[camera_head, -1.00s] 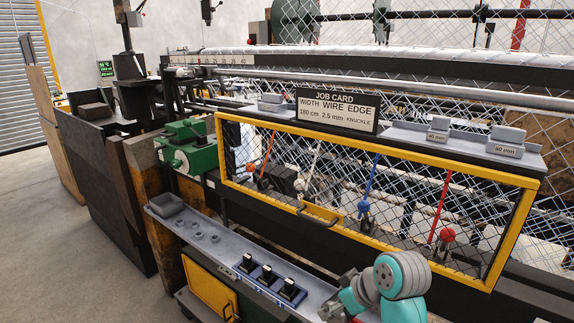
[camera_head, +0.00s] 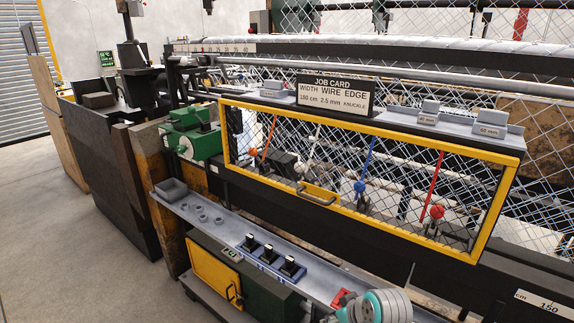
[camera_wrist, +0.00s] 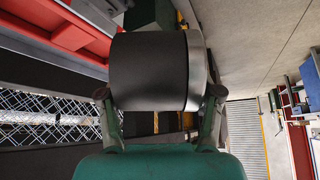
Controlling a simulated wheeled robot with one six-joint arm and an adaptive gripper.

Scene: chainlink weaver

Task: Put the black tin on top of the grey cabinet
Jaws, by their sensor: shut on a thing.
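In the wrist view, my gripper (camera_wrist: 160,95) is shut on the black tin (camera_wrist: 148,72), a wide dark cylinder with a paler band at its right end. One finger presses each side of it, and the tin is held clear of the floor. In the head view, only part of my teal and grey arm shows at the bottom edge; the gripper and tin are out of that picture. I cannot make out a grey cabinet with certainty in either view.
A chainlink machine with a yellow-framed guard (camera_head: 375,128) fills the right. In front runs a grey shelf (camera_head: 225,232) with black switches (camera_head: 268,255); a yellow panel (camera_head: 214,277) is below. A dark bench (camera_head: 95,150) stands left. Bare floor (camera_head: 50,240) lies front left.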

